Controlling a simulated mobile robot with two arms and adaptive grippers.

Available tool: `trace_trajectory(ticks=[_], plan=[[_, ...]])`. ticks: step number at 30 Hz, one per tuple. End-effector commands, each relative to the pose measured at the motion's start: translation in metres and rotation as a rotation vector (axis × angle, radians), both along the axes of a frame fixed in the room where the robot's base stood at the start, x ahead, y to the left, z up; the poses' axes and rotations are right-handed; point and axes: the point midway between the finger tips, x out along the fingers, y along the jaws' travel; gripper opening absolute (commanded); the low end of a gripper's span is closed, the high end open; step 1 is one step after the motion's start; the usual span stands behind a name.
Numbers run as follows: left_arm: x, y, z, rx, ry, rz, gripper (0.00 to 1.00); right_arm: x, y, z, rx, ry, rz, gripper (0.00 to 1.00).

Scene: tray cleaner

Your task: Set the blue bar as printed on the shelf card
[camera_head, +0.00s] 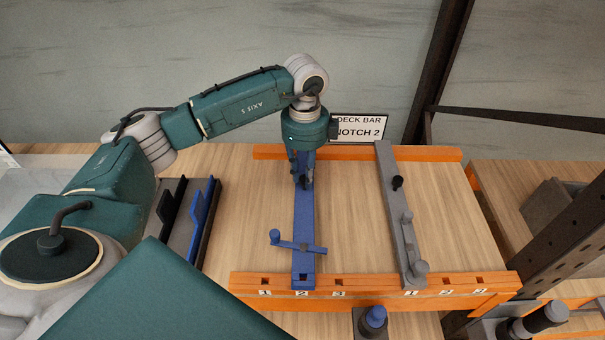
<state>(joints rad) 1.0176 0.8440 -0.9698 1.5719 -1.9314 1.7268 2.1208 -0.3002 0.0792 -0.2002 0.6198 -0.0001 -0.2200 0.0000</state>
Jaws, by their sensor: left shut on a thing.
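The blue bar (304,225) lies lengthwise from the front orange rail (375,283) toward the back orange rail (440,154). Its near end is at the mark 2 of the left set of numbers; I cannot tell whether it is fully seated there. A blue cross handle with a round knob (275,237) sits near that end. My left gripper (304,183) points down and is shut on the blue bar toward its far end, hiding the bar's contact with the back rail. The shelf card (362,128) reads "DECK BAR NOTCH 2". My right gripper is not in view.
A grey bar (399,215) with knobs spans the rails to the right. A dark rack with blue pieces (199,215) stands at left. A blue-topped knob (373,321) is in front of the front rail. Dark uprights (570,240) stand at right.

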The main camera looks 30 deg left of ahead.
Motion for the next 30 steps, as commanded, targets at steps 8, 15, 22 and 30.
trace_trajectory(ticks=[8, 15, 22, 30], plan=[[0.000, 0.000, 0.000, 0.001, 0.001, 0.000, 0.40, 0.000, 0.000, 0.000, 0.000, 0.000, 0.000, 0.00], [0.000, 0.001, 0.007, 0.002, 0.000, 0.000, 0.40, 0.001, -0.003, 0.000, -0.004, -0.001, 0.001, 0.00], [0.001, 0.000, 0.050, 0.001, -0.005, -0.001, 0.40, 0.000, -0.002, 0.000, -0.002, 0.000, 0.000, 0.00], [0.000, 0.000, 0.102, 0.000, -0.002, -0.002, 0.40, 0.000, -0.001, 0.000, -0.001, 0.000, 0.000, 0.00]])
